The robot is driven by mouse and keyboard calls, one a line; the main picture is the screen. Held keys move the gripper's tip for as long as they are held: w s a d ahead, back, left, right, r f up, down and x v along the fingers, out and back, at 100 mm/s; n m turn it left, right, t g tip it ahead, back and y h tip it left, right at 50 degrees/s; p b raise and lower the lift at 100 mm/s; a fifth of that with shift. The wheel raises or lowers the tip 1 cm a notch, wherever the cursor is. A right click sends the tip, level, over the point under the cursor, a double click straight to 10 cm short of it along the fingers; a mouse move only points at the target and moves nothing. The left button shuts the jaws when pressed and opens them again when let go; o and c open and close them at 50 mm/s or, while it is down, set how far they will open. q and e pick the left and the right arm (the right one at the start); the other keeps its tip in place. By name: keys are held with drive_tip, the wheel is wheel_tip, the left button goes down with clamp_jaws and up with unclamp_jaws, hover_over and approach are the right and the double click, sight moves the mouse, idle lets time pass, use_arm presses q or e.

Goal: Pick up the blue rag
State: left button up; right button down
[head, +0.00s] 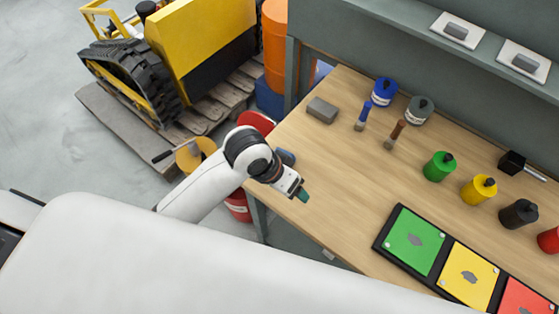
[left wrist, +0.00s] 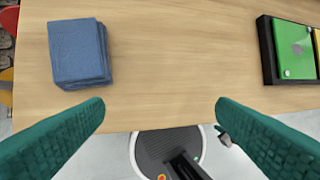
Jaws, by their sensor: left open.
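The blue rag (left wrist: 78,53) is a folded stack lying flat on the wooden workbench near its left end, in the upper left of the left wrist view. In the head view only a small part of the rag (head: 286,157) shows beside my left wrist, the rest hidden by the arm. My left gripper (left wrist: 160,108) has teal fingers spread wide with nothing between them. In the head view the left gripper (head: 302,194) is over the bench's front edge, apart from the rag. My right gripper is not in view.
The workbench (head: 330,190) has a grey block (head: 322,110), a blue pot (head: 384,91), brushes and several coloured bottles farther back. A black tray (head: 378,243) with green, yellow and red panels lies to the right. Bare wood lies between rag and tray.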

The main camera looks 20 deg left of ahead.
use_arm(q)
drive_tip(key=w+a+r+n+g+y, duration=0.15)
drive_tip(key=w+a+r+y, duration=0.3)
drive_tip(key=w, duration=0.45)
drive_tip(key=shift+g+h, duration=0.45)
wheel_tip(320, 180, down, 6)
drive_tip(key=shift+a+f+p, duration=0.1)
drive_tip(key=shift+a+p, duration=0.05)
drive_tip(key=shift+p, duration=0.25)
drive_tip(key=shift+w+f+p, duration=0.15)
drive_tip(key=shift+f+p, duration=0.35)
drive_tip(key=shift+f, duration=2.2)
drive_tip(key=shift+c, duration=0.6)
drive_tip(key=c, duration=0.9)
drive_tip(key=shift+c, duration=0.2)
